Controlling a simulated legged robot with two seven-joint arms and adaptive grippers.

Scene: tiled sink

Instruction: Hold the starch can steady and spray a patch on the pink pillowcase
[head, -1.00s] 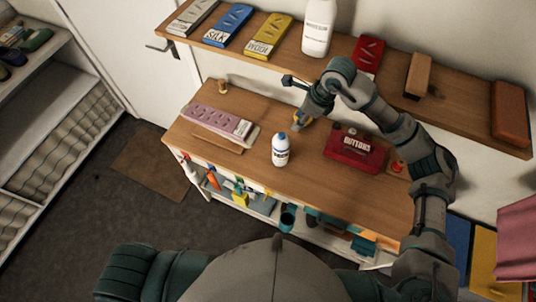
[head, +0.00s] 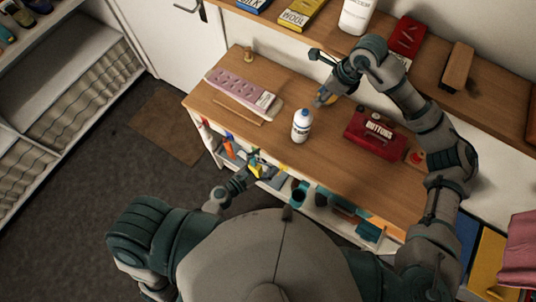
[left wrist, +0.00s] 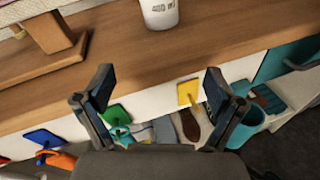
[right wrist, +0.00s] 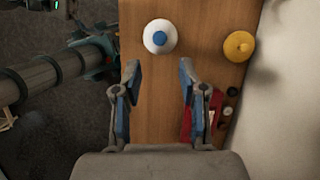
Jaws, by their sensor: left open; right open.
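The starch can (head: 302,126), a white bottle with a blue cap, stands upright on the wooden worktop. Its lower part shows in the left wrist view (left wrist: 159,14) and its top in the right wrist view (right wrist: 160,37). A pink spotted piece (head: 240,92) lies flat on the worktop left of the can; I cannot tell if it is the pillowcase. Pink cloth (head: 520,250) hangs at the right edge. My left gripper (head: 258,170) is open and empty by the worktop's front edge. My right gripper (head: 323,99) is open and empty above the worktop, beyond the can.
A red buttons box (head: 375,134) stands right of the can. A yellow-topped item (right wrist: 238,46) stands near the wall. A wall shelf (head: 290,22) holds boxes and a white bottle. Open storage under the worktop holds several tools and a teal cup (head: 299,193).

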